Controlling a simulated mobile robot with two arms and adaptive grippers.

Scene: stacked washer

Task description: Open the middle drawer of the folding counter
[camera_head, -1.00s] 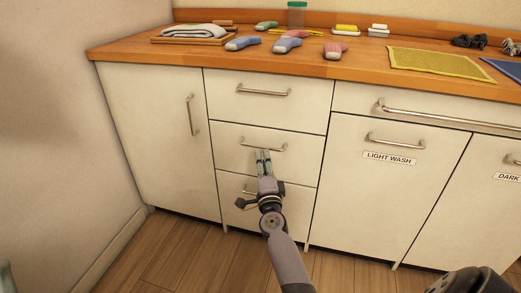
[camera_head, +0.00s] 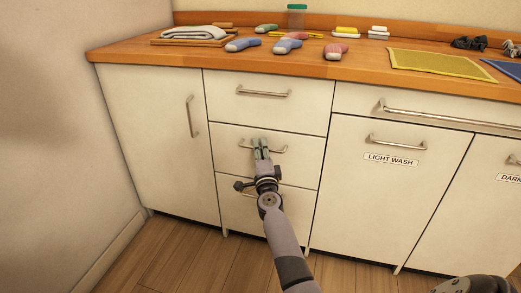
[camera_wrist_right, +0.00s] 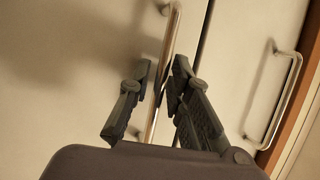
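The folding counter is a white cabinet with a wooden top. Its middle drawer (camera_head: 300,160) looks shut, flush with the fronts around it. The middle drawer's handle (camera_head: 278,150) is a metal bar, partly covered by my right gripper (camera_head: 261,143). In the right wrist view the handle bar (camera_wrist_right: 174,25) passes between the two fingers of my right gripper (camera_wrist_right: 163,65). The fingers stand apart, with small gaps beside the bar, so the gripper looks open around it. My left gripper is not in view.
The top drawer (camera_head: 230,85) is above and the bottom drawer (camera_head: 300,208) below, partly behind my right arm. A cabinet door (camera_head: 150,130) is at left, a "LIGHT WASH" front (camera_head: 370,195) at right. Several socks, a towel (camera_head: 195,32) and mats lie on the countertop (camera_head: 130,52).

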